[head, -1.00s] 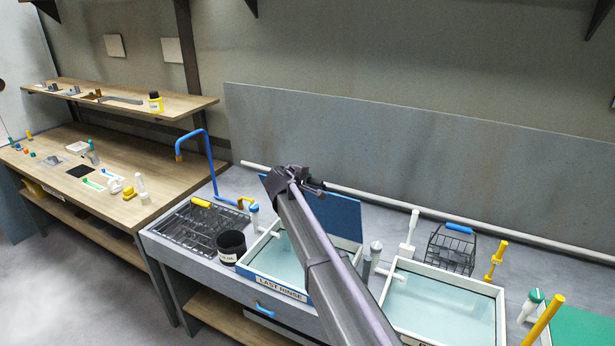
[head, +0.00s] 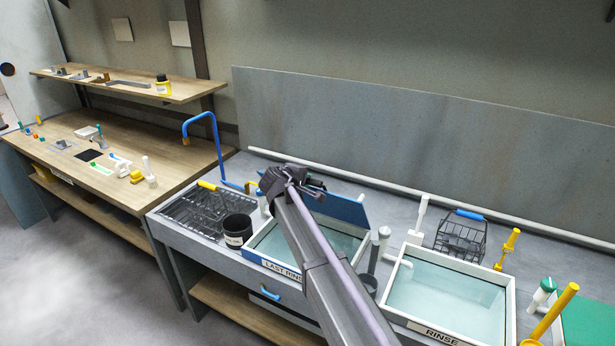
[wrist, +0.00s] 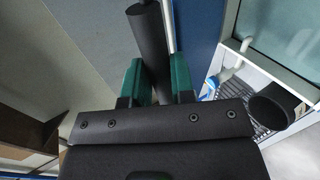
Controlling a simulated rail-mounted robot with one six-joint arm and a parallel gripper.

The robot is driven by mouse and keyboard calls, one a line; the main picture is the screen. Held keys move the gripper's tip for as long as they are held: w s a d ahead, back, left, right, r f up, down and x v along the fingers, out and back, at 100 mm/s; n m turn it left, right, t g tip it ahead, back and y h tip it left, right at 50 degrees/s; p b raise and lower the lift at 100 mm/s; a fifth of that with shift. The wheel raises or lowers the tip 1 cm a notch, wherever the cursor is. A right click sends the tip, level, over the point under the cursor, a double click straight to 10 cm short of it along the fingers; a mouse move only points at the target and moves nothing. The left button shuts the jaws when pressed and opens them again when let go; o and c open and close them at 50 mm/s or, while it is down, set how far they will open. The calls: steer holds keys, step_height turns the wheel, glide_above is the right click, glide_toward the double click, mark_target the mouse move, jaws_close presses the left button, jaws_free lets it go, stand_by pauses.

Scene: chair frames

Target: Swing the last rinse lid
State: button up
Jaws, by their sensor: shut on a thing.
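The last rinse basin (head: 262,262) is a white-rimmed, blue-fronted tub of clear water left of centre in the head view. Its blue lid (head: 345,210) stands tilted over the back of the basin, partly hidden by my arm. My gripper (head: 314,188) is at the lid's upper left edge. In the wrist view, the green fingers of my gripper (wrist: 156,80) are shut on a dark round bar (wrist: 148,35), which looks like the lid's handle. Where the bar joins the lid is hidden.
A black pot (head: 238,231) and a wire rack (head: 190,212) are left of the basin. The blue bent pipe (head: 217,150) rises behind them. The rinse basin (head: 450,300) lies to the right, with a wire basket (head: 462,238) behind it. Grey uprights stand between the basins.

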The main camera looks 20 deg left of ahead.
steer(key=shift+s+a+f, duration=0.15)
steer(key=shift+s+f, duration=0.35)
steer(key=shift+s, duration=0.2)
steer(key=shift+f+b, duration=0.1)
steer(key=shift+b, duration=0.2)
steer(key=s+f+b, duration=0.5)
steer(key=shift+s+a+f, duration=0.2)
steer(key=shift+s+a, duration=0.15)
steer(key=shift+a, duration=0.05)
steer(key=s+f+b, duration=0.4)
steer(key=f+b, duration=0.3)
steer(key=shift+s+a, duration=0.15)
steer(key=shift+a, duration=0.15)
